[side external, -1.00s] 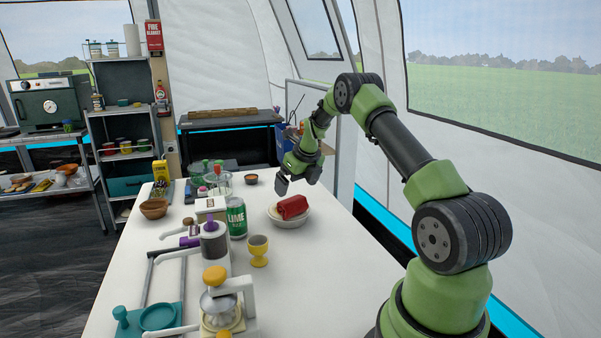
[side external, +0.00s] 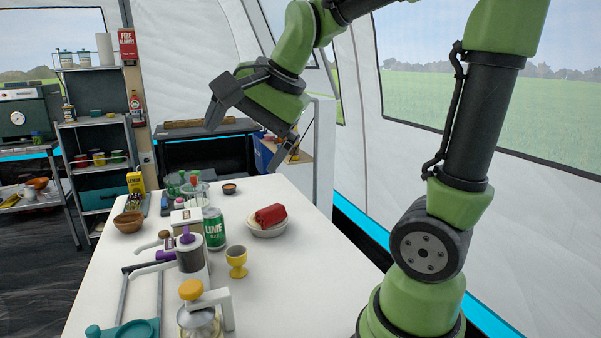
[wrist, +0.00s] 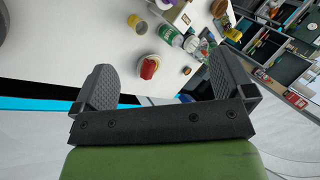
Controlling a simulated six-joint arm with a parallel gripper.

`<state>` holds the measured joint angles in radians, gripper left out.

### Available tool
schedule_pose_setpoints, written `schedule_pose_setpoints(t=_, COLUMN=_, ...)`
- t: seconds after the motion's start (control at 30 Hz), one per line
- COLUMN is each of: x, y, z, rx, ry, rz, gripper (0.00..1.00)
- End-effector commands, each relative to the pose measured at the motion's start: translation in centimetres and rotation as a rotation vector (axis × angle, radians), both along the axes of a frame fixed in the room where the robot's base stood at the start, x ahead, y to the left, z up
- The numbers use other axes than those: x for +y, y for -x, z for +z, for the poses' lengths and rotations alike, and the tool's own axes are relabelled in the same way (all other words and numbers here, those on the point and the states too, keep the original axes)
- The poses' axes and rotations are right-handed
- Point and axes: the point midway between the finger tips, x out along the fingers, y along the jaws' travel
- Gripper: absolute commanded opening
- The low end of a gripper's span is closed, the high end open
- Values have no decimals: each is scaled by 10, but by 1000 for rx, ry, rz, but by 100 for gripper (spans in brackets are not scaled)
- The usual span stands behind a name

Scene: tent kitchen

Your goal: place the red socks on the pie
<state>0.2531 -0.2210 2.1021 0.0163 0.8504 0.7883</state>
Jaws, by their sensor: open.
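The red socks (side external: 270,214) are a folded red bundle. They lie on top of the pie (side external: 267,230), a pale round dish on the white table, right of the green can. The socks cover much of the pie. In the wrist view the red socks (wrist: 149,68) rest within the pale rim of the pie (wrist: 157,57). My gripper (side external: 250,133) is high above the table, apart from the socks, with its fingers spread wide and nothing between them. Both fingers of my gripper (wrist: 163,88) also show in the wrist view.
A green lime can (side external: 214,229) and a yellow egg cup (side external: 237,261) stand left of the pie. A grey pot (side external: 190,253), a wooden bowl (side external: 129,222) and glassware crowd the table's left side. The white table (side external: 300,290) is clear at right.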

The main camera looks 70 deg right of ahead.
Motion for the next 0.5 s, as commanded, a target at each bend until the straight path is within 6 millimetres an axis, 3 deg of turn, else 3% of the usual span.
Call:
schedule_pose_setpoints(t=0.1, x=35, y=46, z=2, rx=-59, ry=176, rz=365, gripper=100)
schedule_pose_setpoints(t=0.2, x=52, y=76, z=-4, rx=-101, ry=301, rz=609, gripper=100)
schedule_pose_setpoints(t=0.33, x=62, y=100, z=-13, rx=-141, ry=407, rz=812, gripper=100)
schedule_pose_setpoints(t=0.5, x=65, y=109, z=-17, rx=-158, ry=456, rz=899, gripper=100)
